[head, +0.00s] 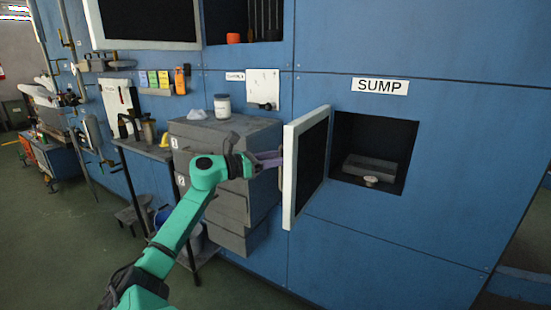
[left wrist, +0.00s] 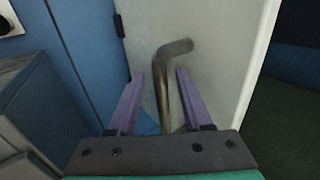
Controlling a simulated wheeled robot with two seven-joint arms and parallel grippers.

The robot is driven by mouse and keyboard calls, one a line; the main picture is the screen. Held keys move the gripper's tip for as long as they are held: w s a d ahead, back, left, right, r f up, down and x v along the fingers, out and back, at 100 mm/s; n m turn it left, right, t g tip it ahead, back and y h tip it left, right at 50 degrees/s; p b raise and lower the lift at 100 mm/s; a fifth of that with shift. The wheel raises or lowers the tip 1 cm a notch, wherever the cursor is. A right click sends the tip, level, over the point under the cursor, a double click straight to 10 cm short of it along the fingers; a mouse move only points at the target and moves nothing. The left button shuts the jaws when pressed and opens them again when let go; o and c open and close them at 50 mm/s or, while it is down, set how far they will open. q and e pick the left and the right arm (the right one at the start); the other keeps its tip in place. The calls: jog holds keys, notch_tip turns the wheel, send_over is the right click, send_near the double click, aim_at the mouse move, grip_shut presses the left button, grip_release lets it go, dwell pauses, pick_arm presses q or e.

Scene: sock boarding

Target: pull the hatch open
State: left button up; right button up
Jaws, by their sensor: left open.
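The hatch door (head: 305,165) is a white-edged panel with a dark inner face. It stands swung out from the blue wall, left of the square dark opening (head: 345,137) under the SUMP label (head: 380,86). In the left wrist view the door's pale outer face (left wrist: 218,55) carries a bent metal handle (left wrist: 163,85). My left gripper (head: 281,158) is beside the door's outer face. Its purple fingers are open, one on each side of the handle (left wrist: 158,88), with gaps visible. My right gripper is in neither view.
A grey drawer cabinet (head: 228,135) stands close left of the door, with a white jar (head: 222,106) on top. A grey block and a pale knob (head: 371,181) are inside the opening. The floor (head: 60,220) at the left front is clear.

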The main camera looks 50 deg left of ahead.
pick_arm(q)
jog(key=s+a, duration=0.2)
jog(key=s, duration=1.2)
jog(key=shift+a+b, duration=0.3)
jog(key=shift+b, duration=0.15)
jog(key=shift+s, duration=0.1)
